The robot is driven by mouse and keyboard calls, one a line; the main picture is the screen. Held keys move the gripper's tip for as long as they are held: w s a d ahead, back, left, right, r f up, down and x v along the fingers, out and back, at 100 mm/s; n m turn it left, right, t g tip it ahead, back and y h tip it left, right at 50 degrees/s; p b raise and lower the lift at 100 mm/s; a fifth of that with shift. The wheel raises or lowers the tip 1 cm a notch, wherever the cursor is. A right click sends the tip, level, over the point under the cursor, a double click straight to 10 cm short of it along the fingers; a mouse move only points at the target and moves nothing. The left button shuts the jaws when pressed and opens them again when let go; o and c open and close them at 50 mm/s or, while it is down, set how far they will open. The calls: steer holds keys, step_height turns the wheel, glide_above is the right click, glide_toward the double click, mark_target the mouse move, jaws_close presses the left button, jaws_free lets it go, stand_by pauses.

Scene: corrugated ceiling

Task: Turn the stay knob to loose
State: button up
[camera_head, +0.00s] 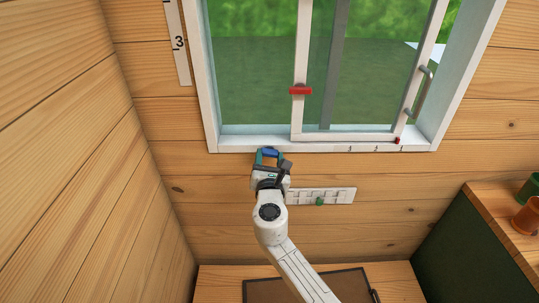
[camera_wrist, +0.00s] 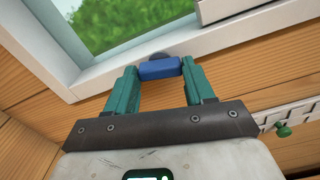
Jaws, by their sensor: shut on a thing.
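My gripper (camera_head: 269,156) has teal fingers, one at each end of the knob. In the wrist view my gripper (camera_wrist: 159,74) is shut on the knob.
The sliding window pane (camera_head: 299,60) has a red latch (camera_head: 300,91) and a grey handle (camera_head: 423,90). A white slotted plate (camera_head: 340,194) with a green knob (camera_head: 319,201) is close at right of my gripper. A counter (camera_head: 490,205) with pots stands at the far right.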

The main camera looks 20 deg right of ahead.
steer(key=shift+f+n+p, duration=0.15)
steer(key=shift+n+p, duration=0.35)
steer(key=shift+n, duration=0.7)
steer(key=o, duration=1)
steer(key=shift+o, duration=0.2)
steer(key=v, duration=1)
steer(key=shift+s+a, duration=0.15)
steer(key=shift+s, duration=0.25)
